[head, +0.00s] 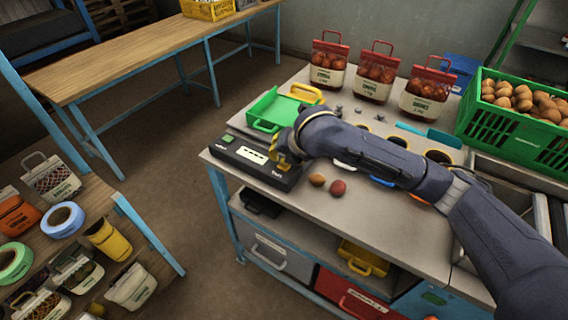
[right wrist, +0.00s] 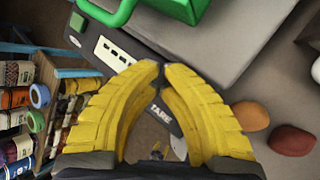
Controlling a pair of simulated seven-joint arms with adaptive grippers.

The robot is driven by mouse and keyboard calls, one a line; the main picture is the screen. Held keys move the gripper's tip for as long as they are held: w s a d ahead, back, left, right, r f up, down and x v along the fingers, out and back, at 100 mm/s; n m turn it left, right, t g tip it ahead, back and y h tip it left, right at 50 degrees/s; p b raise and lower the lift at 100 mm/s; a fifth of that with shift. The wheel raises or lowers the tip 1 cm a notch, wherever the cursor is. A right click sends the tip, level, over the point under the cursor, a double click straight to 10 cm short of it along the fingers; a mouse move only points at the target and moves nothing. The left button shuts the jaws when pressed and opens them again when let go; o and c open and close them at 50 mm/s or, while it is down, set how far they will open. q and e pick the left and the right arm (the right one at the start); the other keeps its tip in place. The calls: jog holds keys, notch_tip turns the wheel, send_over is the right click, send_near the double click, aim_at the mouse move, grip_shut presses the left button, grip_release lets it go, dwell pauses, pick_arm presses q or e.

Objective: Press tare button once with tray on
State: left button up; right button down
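The black scale (head: 250,158) stands at the table's front left corner, with a light display panel and a green button at its left end. The TARE label (right wrist: 160,112) shows between my fingers in the right wrist view. The green tray (head: 270,109) sits on the scale's platform behind the panel; its edge also shows in the right wrist view (right wrist: 172,8). My right gripper (head: 282,162) is over the right end of the panel, yellow fingertips together and empty. I cannot tell whether they touch the panel. My left gripper is out of view.
Two round produce pieces, one orange-brown (head: 317,179) and one red (head: 338,187), lie right of the scale. Three red-topped sacks (head: 374,75) stand at the back. A green crate (head: 515,125) of brown produce is at the right. A goods shelf (head: 75,245) is at lower left.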

jog(key=shift+r, duration=0.9)
jog(key=shift+r, duration=2.5)
